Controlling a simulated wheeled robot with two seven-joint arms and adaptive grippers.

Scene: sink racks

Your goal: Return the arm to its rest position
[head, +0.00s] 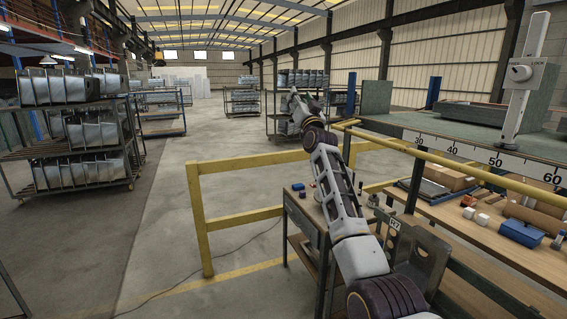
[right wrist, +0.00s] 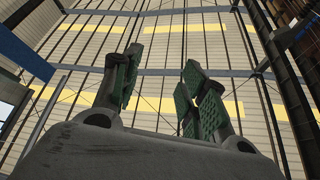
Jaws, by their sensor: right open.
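My right arm (head: 330,185) reaches up and away from the lower right of the head view, over the small wooden-topped cart. My right gripper (head: 294,95) is at its far end, small and partly hidden by the wrist. In the right wrist view the right gripper (right wrist: 163,82) shows two dark fingers with green pads, spread apart with nothing between them. Behind them are only the hall's wall and beams. My left gripper is not in view.
A yellow guard rail (head: 205,222) stands left of the arm. A workbench (head: 455,212) with boxes and a blue item (head: 520,233) is at right, below a ruled surface plate (head: 480,143). Loaded racks (head: 75,145) stand at left. The middle floor is clear.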

